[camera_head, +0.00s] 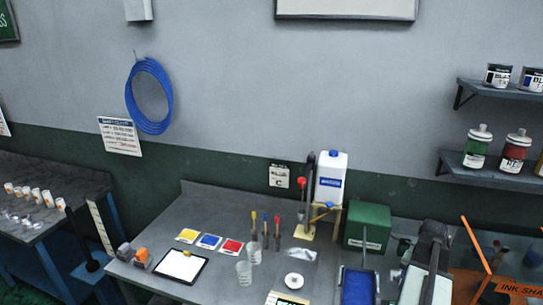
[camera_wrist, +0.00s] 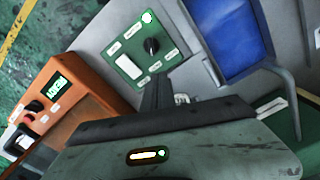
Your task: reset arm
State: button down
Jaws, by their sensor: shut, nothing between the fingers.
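My gripper (camera_wrist: 157,90) shows in the wrist view as dark fingers close together beyond the grey wrist housing. It is shut and empty. Below it in that view is a grey machine with a green control panel (camera_wrist: 143,50) with a black knob. A blue tray or screen (camera_wrist: 232,35) lies to the upper right, and an orange device (camera_wrist: 75,100) with a lit display is on the left.
The grey worktable (camera_head: 205,215) holds yellow, blue and red cards, a black-framed white sheet (camera_head: 181,266), brushes, a white bottle (camera_head: 330,178), a green box (camera_head: 367,227) and a blue tray (camera_head: 358,286). Shelves (camera_head: 490,165) with jars are on the right wall. A side bench (camera_head: 50,190) stands left.

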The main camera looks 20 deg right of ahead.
jog(key=w+a+n, duration=0.3)
jog(key=w+a, duration=0.8)
jog(key=a, duration=0.1)
jog(key=w+a+n, duration=0.2)
jog(key=a, duration=0.7)
jog(key=w+a+f+n+b, duration=0.1)
jog(key=w+a+n, duration=0.1)
jog(key=a, duration=0.7)
jog(key=w+a+n, duration=0.2)
jog(key=w+a, duration=0.1)
jog(key=a, duration=0.6)
jog(key=shift+w+a+f, duration=0.1)
jog(key=shift+w+f, duration=0.2)
jog(key=shift+w, duration=0.1)
jog(key=s+a+n, duration=0.2)
jog(key=a+n, duration=0.1)
jog(key=a, duration=0.5)
jog(key=shift+b, duration=0.3)
